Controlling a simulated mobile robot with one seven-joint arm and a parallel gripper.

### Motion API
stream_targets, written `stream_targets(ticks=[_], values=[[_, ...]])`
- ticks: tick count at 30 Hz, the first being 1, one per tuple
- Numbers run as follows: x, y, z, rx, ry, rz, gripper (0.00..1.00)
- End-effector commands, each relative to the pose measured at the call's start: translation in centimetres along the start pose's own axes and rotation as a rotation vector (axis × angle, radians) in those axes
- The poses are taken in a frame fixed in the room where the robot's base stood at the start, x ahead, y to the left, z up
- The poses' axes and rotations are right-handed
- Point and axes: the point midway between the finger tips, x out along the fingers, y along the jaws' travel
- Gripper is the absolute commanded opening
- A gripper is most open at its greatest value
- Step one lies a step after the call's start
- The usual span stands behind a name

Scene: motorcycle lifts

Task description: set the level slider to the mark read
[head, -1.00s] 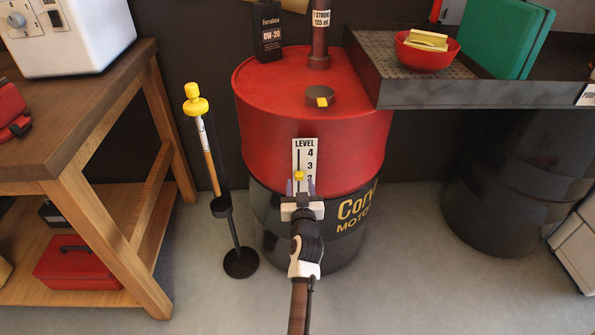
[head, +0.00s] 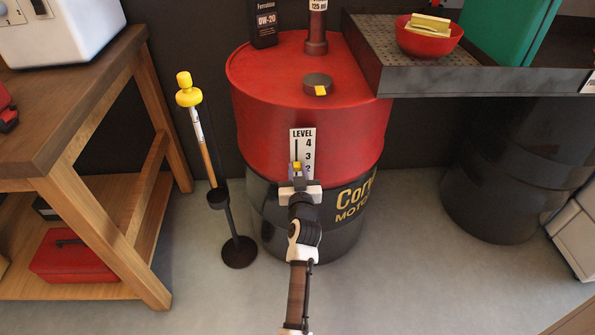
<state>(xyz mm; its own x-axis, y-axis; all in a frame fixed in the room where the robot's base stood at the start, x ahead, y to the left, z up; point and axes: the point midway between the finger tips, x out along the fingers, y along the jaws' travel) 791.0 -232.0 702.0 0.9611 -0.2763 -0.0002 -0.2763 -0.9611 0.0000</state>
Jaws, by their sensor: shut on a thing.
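The white level plate (head: 308,141) is fixed on the front of the red and black drum (head: 312,120). It has a vertical slot and numbers; 4 and 3 read clearly and 2 is partly hidden. The small yellow slider (head: 297,166) sits in the slot, about level with the 2 or slightly above it. My gripper (head: 298,175) is at the plate's lower part, shut on the slider, and hides the lower scale. A yellow-topped dipstick (head: 197,125) leans in a dark stand (head: 232,225) left of the drum; its reading is too small to tell.
A wooden bench (head: 70,110) stands left, with a red toolbox (head: 75,256) on its lower shelf. A dark metal tray (head: 460,90) holding a red bowl (head: 430,43) juts out right of the drum. Another dark drum (head: 505,170) stands below it. The floor in front is clear.

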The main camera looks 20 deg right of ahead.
Motion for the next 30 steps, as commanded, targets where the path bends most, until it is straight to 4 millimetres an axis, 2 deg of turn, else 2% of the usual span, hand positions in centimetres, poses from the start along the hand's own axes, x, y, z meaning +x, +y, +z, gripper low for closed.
stream_targets(ticks=[5,10,18,19,23,24,30], values=[[0.0,0.0,-0.5,0.0,0.002,0.0,0.0],[0.0,0.0,-2.7,-0.001,0.003,-0.001,0.0],[0.1,0.0,-2.6,0.0,0.002,0.0,0.0],[0.1,0.0,-2.6,0.0,0.002,0.0,0.25],[0.0,0.0,-2.6,0.0,0.002,0.0,0.42],[0.0,0.0,-2.6,0.0,0.001,0.0,0.45],[0.0,0.0,-2.5,0.0,0.001,0.0,0.45]])
